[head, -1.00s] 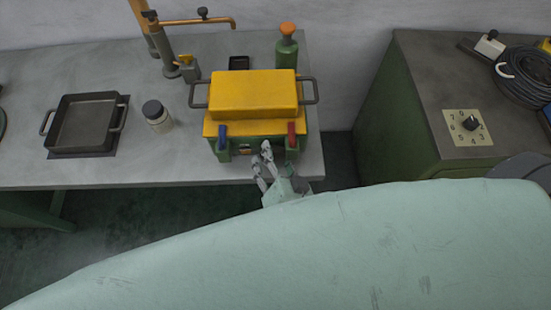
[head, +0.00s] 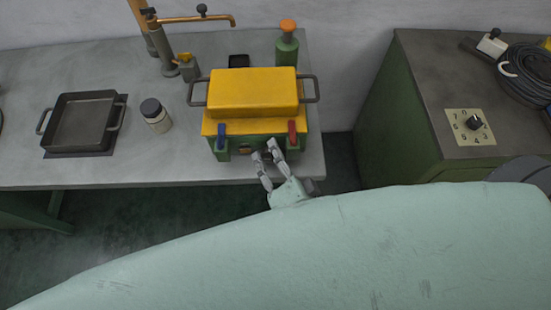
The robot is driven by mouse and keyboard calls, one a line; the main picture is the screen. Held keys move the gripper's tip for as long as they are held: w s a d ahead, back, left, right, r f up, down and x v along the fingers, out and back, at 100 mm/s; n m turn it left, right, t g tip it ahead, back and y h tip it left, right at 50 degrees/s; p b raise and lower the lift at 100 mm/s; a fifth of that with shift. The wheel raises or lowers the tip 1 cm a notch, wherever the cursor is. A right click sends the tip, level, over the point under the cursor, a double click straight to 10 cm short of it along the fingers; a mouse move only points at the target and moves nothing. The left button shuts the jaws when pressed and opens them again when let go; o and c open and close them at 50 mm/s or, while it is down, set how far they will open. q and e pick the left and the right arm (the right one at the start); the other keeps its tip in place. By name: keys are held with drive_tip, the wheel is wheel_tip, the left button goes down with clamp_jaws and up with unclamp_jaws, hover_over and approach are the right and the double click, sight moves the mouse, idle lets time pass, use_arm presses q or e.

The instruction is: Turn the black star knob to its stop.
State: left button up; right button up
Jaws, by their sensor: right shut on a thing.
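A green machine with a yellow lid (head: 254,92) stands at the front edge of the grey bench. My right gripper (head: 266,153) is at the machine's lower front, between the blue lever (head: 221,134) and the red lever (head: 292,133). Its two fingers point away from me and are closed on a small dark thing, likely the black star knob (head: 266,156). The knob is mostly hidden by the fingers, so its shape and angle cannot be told. My left gripper is not in view.
A black pan (head: 83,122) and a jar (head: 156,115) stand left of the machine. A green bottle with an orange top (head: 287,44) is behind it. A green cabinet at right carries a numbered dial (head: 473,124) and a coiled cable (head: 526,75).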

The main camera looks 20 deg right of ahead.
drive_tip(key=o, duration=1.1)
drive_tip(key=shift+f, duration=0.1)
drive_tip(key=shift+s, duration=0.1)
drive_tip(key=v, duration=0.7)
drive_tip(key=shift+s, duration=0.4)
drive_tip(key=shift+d, duration=0.1)
